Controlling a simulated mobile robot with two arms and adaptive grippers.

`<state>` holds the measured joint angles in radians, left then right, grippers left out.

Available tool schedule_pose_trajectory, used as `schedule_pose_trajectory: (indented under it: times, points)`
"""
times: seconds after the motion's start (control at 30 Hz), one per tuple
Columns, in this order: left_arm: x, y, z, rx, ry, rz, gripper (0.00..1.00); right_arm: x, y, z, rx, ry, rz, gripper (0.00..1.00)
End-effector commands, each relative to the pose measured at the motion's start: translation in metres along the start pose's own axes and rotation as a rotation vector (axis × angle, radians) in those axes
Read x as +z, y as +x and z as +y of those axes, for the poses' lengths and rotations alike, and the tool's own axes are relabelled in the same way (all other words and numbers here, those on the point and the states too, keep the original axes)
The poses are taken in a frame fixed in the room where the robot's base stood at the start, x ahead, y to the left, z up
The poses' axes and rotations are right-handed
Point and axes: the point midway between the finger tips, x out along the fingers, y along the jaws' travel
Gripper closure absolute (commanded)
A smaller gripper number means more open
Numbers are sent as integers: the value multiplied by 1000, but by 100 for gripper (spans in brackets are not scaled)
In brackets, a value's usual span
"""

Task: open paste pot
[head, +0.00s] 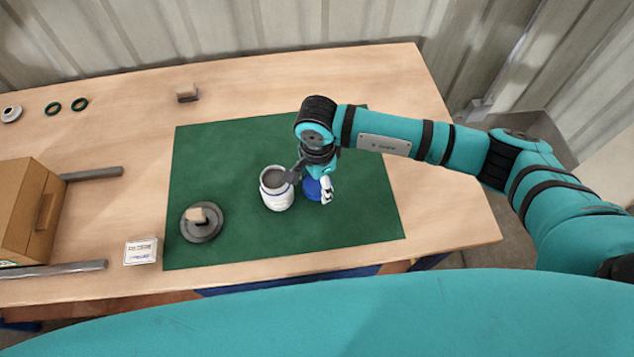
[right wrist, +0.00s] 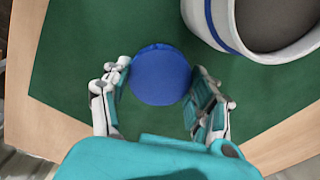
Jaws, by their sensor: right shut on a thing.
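The paste pot (head: 277,196) is a white tub with a blue band, standing upright on the green mat. Its top is open and grey content shows inside; its rim also shows at the upper right of the right wrist view (right wrist: 222,27). The round blue lid (right wrist: 160,76) is off the pot, just to its right in the head view (head: 312,189). My right gripper (right wrist: 161,70) is shut on the lid, one finger at each side of it. I cannot tell whether the lid touches the mat. My left gripper is not in view.
On the green mat (head: 230,150), a grey disc (head: 203,230) with a tan block stands at the lower left. A white card (head: 141,251), a cardboard box (head: 20,200) between grey bars, green rings (head: 80,104) and a small block (head: 187,93) lie around. The mat's right part is clear.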

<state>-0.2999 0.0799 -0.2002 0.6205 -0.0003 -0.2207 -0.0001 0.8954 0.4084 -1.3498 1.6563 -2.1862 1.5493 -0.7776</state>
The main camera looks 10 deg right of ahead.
Motion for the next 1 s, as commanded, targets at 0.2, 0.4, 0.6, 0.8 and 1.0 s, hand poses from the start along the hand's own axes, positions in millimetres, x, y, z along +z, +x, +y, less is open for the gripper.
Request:
schedule_pose_trajectory:
  times: [0.2, 0.4, 0.6, 0.8, 1.0]
  points:
    - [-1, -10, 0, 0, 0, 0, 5, 1, 21, 1, 1, -1, 0, 78]
    - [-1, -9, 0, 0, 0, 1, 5, 1, 22, 1, 0, -1, 0, 78]
    - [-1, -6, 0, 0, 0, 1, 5, 1, 24, 1, 0, -1, 0, 34]
    - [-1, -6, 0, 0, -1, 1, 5, 0, 24, 1, 0, -1, 0, 16]
    - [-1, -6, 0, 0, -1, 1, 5, 0, 24, 1, 1, -1, 0, 16]
